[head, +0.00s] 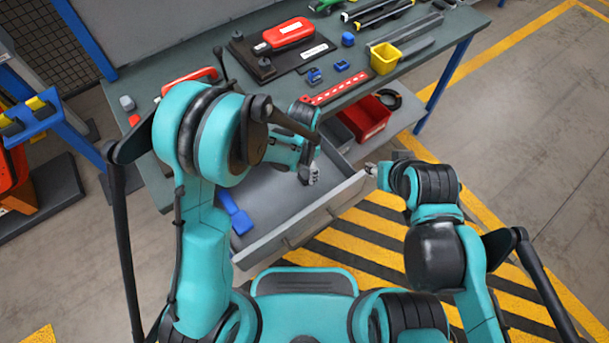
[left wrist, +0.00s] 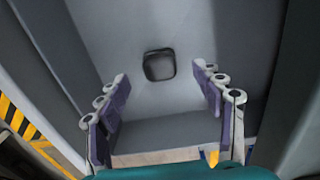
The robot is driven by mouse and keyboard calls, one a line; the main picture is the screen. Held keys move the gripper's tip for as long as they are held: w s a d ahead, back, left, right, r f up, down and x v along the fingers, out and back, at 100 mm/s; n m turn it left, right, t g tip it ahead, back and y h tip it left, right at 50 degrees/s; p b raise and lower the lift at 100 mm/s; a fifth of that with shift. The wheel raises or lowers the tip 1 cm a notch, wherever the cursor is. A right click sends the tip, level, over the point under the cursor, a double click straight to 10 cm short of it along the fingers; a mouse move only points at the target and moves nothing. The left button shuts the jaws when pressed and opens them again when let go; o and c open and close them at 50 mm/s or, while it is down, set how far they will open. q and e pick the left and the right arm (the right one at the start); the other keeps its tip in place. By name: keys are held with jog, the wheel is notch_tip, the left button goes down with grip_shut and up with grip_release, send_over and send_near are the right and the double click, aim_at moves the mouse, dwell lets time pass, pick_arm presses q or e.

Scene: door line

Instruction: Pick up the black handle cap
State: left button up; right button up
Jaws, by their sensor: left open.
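The black handle cap (left wrist: 159,65) is a small dark rounded square lying on the grey floor of the open drawer (head: 318,212). It shows in the left wrist view, beyond my fingertips and roughly centred between them. I cannot make it out in the head view, where my left arm and gripper cover part of the drawer. My left gripper (head: 309,176) points down into the drawer. In the left wrist view the left gripper (left wrist: 161,92) is open and empty, its fingers wide apart. My right gripper (head: 371,169) is beside the drawer's right end, too small to judge.
A blue tool (head: 236,213) lies in the drawer's left part. Drawer walls stand close around my left gripper. A red bin (head: 368,120) is right of the drawer, under the workbench (head: 452,39). The bench holds a yellow bin (head: 385,58) and several tools.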

aim_at(305, 174)
pick_arm(q)
notch_tip(305, 174, down, 4)
jog(key=shift+d+f+b, duration=0.1)
jog(key=shift+f+b, duration=0.15)
jog(key=shift+b, duration=0.7)
jog(key=shift+r, duration=0.1)
jog(key=c, duration=1.1)
notch_tip(305, 174, up, 10)
jog(key=p, duration=0.4)
